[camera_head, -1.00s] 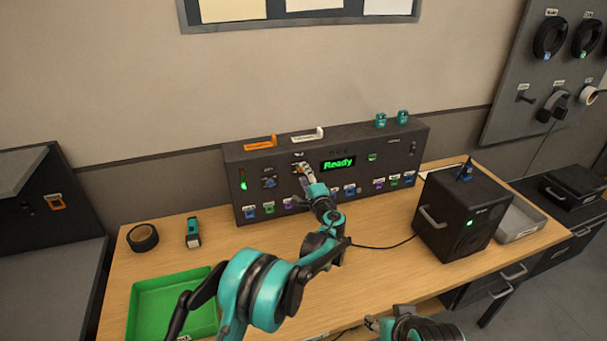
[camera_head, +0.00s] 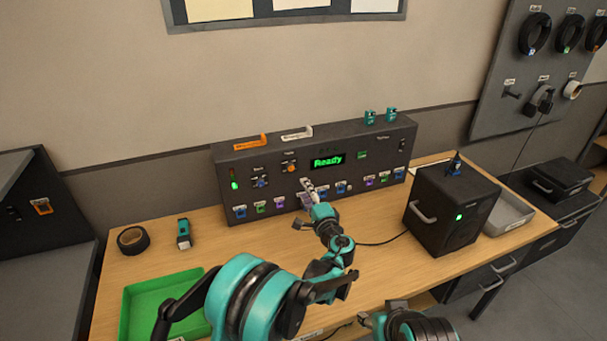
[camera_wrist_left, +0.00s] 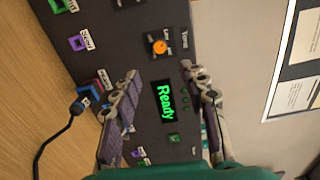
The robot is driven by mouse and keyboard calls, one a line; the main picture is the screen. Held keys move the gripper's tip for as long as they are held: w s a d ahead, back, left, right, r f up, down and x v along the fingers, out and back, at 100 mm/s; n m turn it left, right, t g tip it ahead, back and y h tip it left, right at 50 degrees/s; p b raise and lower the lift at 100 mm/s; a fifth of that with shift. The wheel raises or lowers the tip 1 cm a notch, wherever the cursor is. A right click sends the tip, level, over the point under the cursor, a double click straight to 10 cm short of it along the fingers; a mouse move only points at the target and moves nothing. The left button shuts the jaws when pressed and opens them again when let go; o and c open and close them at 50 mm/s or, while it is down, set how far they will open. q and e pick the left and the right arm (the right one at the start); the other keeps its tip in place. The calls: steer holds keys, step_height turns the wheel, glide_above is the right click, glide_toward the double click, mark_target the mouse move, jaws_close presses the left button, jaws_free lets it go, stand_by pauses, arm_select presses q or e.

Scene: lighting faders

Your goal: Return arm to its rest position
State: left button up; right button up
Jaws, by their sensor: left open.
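My left gripper (camera_head: 307,190) is in front of the dark control panel (camera_head: 230,165), a little below its green "Ready" display (camera_head: 327,160). In the left wrist view its two fingers (camera_wrist_left: 165,95) are spread apart with nothing between them. The display (camera_wrist_left: 165,101) and an orange knob (camera_wrist_left: 157,46) show behind the fingers. The knob also shows in the head view (camera_head: 290,167), clear of the gripper. My right arm shows only in part at the bottom edge, and its gripper (camera_head: 383,315) is too unclear to read.
A black speaker-like box (camera_head: 440,215) stands right of the arm, with a cable running to the left. A green tray (camera_head: 127,310), a roll of black tape (camera_head: 132,240) and a teal-and-black tool (camera_head: 183,233) lie on the left of the wooden table (camera_head: 215,245). A grey tray (camera_head: 512,220) is at right.

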arm_select(q)
steer(key=shift+a, duration=0.1)
steer(key=s+a+r+n+g, duration=0.2)
steer(key=s+a+n+g, duration=0.15)
steer(key=s+a, duration=0.5)
steer(key=s+a+r+n+g, duration=0.35)
steer(key=s+a, duration=0.25)
steer(key=a, duration=0.5)
steer(key=s+a+f+n+g+h, duration=0.1)
steer(key=s+f+n+h, duration=0.1)
steer(key=s, duration=1)
steer(key=s+a+f+n+g+h, duration=0.1)
steer(key=s+f+n, duration=0.4)
steer(key=s, duration=0.8)
steer(key=g+h, duration=0.1)
steer(key=h, duration=0.1)
steer(key=shift+a+f+h, duration=0.15)
steer(key=shift+f+h, duration=0.15)
steer(key=shift+f, duration=0.1)
